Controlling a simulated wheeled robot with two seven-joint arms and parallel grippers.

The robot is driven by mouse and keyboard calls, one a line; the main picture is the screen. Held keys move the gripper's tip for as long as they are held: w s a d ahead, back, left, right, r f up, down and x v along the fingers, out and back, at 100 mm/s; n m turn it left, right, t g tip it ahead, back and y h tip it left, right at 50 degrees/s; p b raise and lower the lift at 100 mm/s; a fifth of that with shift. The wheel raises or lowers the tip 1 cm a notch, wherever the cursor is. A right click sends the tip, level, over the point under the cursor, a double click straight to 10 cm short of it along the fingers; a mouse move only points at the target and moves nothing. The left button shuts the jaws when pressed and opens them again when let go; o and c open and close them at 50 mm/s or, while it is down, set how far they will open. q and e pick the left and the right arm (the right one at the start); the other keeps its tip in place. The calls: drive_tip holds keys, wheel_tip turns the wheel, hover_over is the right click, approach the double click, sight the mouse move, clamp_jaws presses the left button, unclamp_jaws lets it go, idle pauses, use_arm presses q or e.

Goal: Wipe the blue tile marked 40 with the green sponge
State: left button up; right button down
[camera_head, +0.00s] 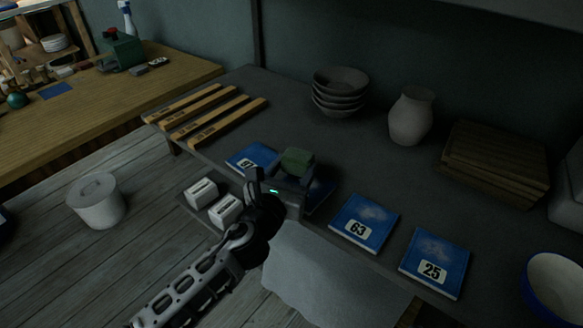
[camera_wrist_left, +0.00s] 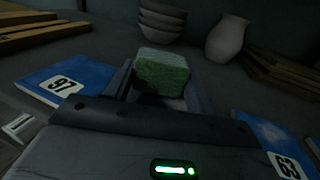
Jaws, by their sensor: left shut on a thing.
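My left gripper (camera_head: 294,174) is shut on the green sponge (camera_head: 297,160). The sponge also shows between the fingers in the left wrist view (camera_wrist_left: 162,72). A blue tile (camera_head: 319,198) lies on the grey table beneath the gripper, between the tiles marked 97 and 63. Most of it is hidden by the gripper, and its number cannot be read. I cannot tell whether the sponge touches this tile. My right gripper is not in view.
Blue tiles marked 97 (camera_wrist_left: 66,82), 63 (camera_head: 364,221) and 25 (camera_head: 435,262) line the front edge. Stacked bowls (camera_head: 340,91), a vase (camera_head: 410,115) and boards (camera_head: 490,163) stand behind. Wooden bars (camera_head: 205,112) lie left. A blue-rimmed bowl (camera_head: 553,287) is at right.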

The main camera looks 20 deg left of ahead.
sight(321, 198)
use_arm(q)
drive_tip(key=shift+s+d, duration=0.3)
drive_tip(key=shift+d, duration=0.5)
drive_tip(key=shift+s+d, duration=0.3)
drive_tip(key=shift+d, duration=0.5)
drive_tip(key=shift+s+d+f, duration=0.1)
drive_tip(key=shift+s+d, duration=0.25)
drive_tip(key=shift+d, duration=0.55)
drive_tip(key=shift+s+d+f, duration=0.1)
drive_tip(key=shift+s+d, duration=0.25)
drive_tip(key=shift+d, duration=0.5)
drive_tip(key=shift+r, duration=0.1)
drive_tip(key=shift+w+a+r+p, duration=0.1)
drive_tip(key=shift+w+a+p, duration=0.25)
drive_tip(key=shift+a, duration=0.45)
drive_tip(key=shift+w+a+r+p, duration=0.1)
drive_tip(key=shift+w+a+p, duration=0.2)
drive_tip(key=shift+a, duration=0.5)
drive_tip(key=shift+w+a+f, duration=0.1)
drive_tip(key=shift+w+a, duration=0.15)
drive_tip(key=shift+a, duration=0.4)
drive_tip(key=shift+w+a+f, duration=0.1)
drive_tip(key=shift+w+a, duration=0.1)
drive_tip(key=shift+a, duration=0.45)
drive_tip(key=shift+w+a, duration=0.25)
drive_tip(key=shift+a, duration=0.4)
